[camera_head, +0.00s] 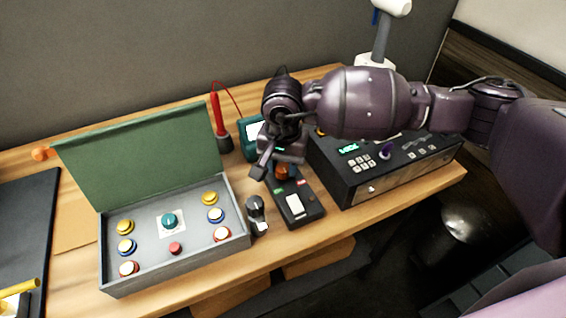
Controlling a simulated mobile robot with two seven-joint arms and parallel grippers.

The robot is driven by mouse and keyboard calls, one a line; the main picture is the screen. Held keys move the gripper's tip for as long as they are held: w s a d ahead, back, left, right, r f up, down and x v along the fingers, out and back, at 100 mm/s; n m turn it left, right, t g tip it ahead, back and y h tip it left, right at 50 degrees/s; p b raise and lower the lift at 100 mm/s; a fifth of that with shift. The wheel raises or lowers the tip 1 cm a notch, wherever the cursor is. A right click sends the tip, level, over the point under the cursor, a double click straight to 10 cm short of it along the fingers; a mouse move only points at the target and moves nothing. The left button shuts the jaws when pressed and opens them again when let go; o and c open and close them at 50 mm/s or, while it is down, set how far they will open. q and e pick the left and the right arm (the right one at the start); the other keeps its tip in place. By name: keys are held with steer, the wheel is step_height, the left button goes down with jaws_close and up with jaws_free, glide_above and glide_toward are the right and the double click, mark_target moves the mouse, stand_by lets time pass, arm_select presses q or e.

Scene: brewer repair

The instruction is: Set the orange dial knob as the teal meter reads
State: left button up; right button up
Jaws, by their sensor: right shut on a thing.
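The orange dial knob (282,173) sits at the back of a small black box (297,204) with a white panel and green and red labels. My right gripper (279,167) is over this box from above, shut on the knob, and hides part of it. The knob's setting cannot be read. The teal meter (247,147) stands just behind and left of the gripper. Its pale screen is partly covered by my right arm, and its reading is too small to make out. My left gripper is not in view.
A grey box (241,237) with an open green lid (140,158) and several coloured buttons stands left. A red probe (218,120) stands behind. A small dark object (256,211) is between the boxes. A black device (352,195) with a green display stands right, under my arm.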

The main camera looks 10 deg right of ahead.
steer(key=shift+c, duration=0.2)
steer(key=shift+m, duration=1.1)
steer(key=m, duration=0.6)
steer(key=shift+m, duration=0.4)
